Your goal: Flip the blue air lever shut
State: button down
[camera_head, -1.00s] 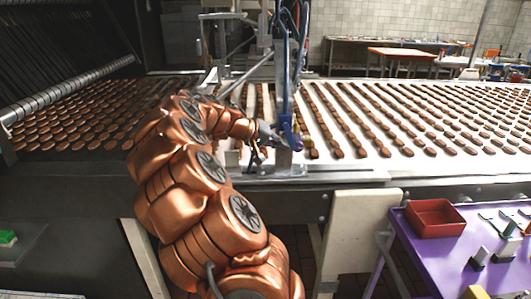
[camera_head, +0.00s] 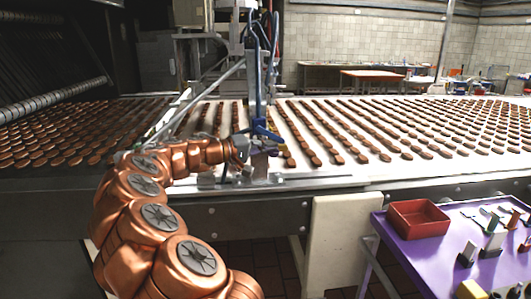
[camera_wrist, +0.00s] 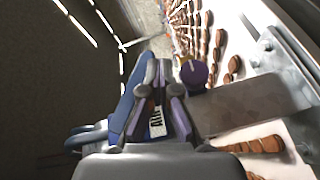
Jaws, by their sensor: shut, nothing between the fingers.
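The blue air lever (camera_head: 266,133) is on the upright metal post at the conveyor's front edge. It looks slanted, close to level, in the head view. In the wrist view a long blue part (camera_wrist: 127,100) lies just left of my fingers, and a white label with dark letters (camera_wrist: 157,124) shows between them. My gripper (camera_head: 246,147) is at the lever, shut and holding nothing; its fingers (camera_wrist: 158,82) also show in the wrist view. I cannot tell whether they touch the lever. A purple knob (camera_wrist: 194,73) is right of the fingertips.
The conveyor (camera_head: 330,180) carries rows of brown biscuits on both sides of the post. A purple table (camera_head: 400,245) with a red tray (camera_head: 418,218) and small items stands at front right. A cream panel (camera_head: 345,240) is below the conveyor edge.

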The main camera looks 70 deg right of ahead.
aim_at(273, 155)
jog(key=shift+s+d+r+n+g+h+b, duration=0.15)
jog(key=shift+s+d+r+g+h+b, duration=0.15)
jog(key=shift+b, duration=0.2)
jog(key=shift+s+d+r+n+g+h+b, duration=0.1)
jog(key=shift+s+r+n+g+h+b, duration=0.15)
jog(key=shift+s+b, duration=0.2)
jog(key=shift+r, duration=0.15)
jog(key=shift+s+d+r+b, duration=0.1)
jog(key=shift+r+b, duration=0.05)
jog(key=shift+b, duration=0.15)
dwell(0.5)
jog(key=f+b, duration=0.2)
jog(key=f, duration=0.1)
jog(key=f+b, duration=0.1)
jog(key=shift+w+f+b, duration=0.25)
jog(key=shift+f+b, duration=0.1)
jog(key=shift+f, duration=0.05)
jog(key=w+a+f, duration=0.3)
jog(key=w+a, duration=0.2)
jog(key=a, duration=0.2)
jog(key=shift+w+a, duration=0.3)
jog(key=shift+a, duration=0.05)
jog(key=shift+r, duration=0.1)
